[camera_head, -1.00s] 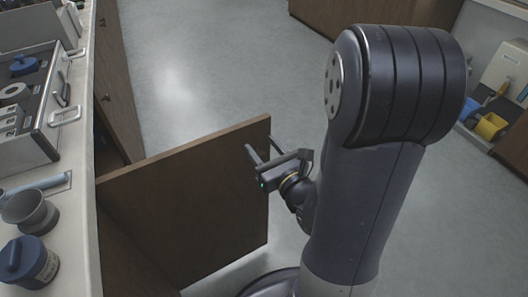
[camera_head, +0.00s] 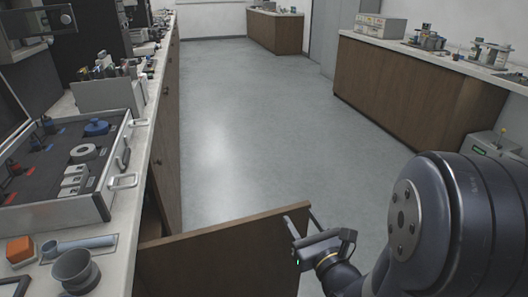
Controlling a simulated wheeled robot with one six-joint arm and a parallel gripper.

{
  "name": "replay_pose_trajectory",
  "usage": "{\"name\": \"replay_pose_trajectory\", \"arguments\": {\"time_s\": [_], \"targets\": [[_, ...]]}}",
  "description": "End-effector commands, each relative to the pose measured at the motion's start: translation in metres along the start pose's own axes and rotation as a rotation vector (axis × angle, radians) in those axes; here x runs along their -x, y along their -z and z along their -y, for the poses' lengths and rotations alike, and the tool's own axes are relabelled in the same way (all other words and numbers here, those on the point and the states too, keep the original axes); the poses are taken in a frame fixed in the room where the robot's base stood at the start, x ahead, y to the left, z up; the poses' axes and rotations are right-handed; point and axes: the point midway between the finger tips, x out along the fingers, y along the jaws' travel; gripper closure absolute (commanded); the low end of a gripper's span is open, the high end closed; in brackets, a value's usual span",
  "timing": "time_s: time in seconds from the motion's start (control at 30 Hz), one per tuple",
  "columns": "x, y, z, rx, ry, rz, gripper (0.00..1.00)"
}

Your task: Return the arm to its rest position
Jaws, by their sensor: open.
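My gripper (camera_head: 304,226) is at the lower middle of the head view. Its two fingers are apart and nothing shows between them. It is close to the free edge of an open brown cabinet door (camera_head: 220,258); I cannot tell whether they touch. My dark arm (camera_head: 430,215) fills the lower right corner, and its lower part is cut off by the frame.
The left counter (camera_head: 128,200) holds an open grey case (camera_head: 105,195), a grey cup (camera_head: 75,272) and an orange block (camera_head: 20,251). Clear grey floor (camera_head: 240,120) lies beyond the door. Another wooden counter (camera_head: 400,90) stands at the right.

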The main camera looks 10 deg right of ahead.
Motion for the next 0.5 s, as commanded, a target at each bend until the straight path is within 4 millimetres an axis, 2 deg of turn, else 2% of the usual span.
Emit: {"name": "replay_pose_trajectory", "arguments": {"time_s": [0.03,0.2,0.5], "targets": [[0.0,0.011,0.0,-0.003,0.0,-0.004,0.52],[0.0,0.04,0.0,-0.005,0.001,-0.005,0.52],[0.0,0.083,0.0,-0.003,0.0,-0.003,0.52]]}}
